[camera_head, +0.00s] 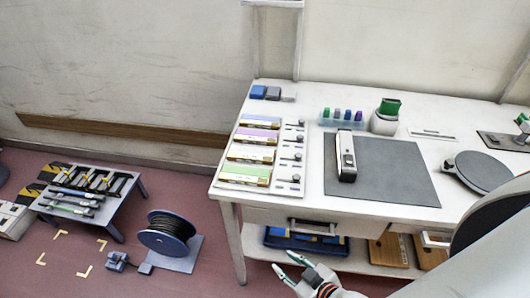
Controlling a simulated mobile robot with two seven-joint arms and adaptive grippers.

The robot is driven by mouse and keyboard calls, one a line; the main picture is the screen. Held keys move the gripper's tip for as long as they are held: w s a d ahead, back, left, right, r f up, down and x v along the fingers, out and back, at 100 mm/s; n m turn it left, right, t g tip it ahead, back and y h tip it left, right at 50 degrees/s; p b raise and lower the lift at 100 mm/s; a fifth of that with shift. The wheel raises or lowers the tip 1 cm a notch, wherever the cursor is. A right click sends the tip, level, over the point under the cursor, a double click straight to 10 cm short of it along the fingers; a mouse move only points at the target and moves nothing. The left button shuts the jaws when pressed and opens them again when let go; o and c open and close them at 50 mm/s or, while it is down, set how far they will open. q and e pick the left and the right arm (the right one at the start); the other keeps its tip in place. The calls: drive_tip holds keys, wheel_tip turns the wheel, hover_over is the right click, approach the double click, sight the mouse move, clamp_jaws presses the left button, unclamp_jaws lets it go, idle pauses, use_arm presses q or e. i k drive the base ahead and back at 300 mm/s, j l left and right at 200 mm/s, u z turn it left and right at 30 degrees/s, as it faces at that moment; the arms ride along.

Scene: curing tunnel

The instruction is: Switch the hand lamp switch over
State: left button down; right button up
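What looks like the hand lamp (346,166), a slim pale body with a dark strip along its face, lies on the dark grey mat (395,175) on the white table. Its switch is too small to make out, so its position cannot be told. My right gripper (289,266) is at the bottom of the view, in front of the table's front edge and well short of the lamp. My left gripper is not in view.
Left of the mat is a board with coloured packs (244,176) and small knobs. Behind it stand a tray of coloured bottles (342,116) and a green-topped container (387,115). A round grey plate (483,172) is at right. A cable reel (168,232) stands on the floor.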

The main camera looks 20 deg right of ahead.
sight(349, 157)
drive_tip(key=z, duration=1.4)
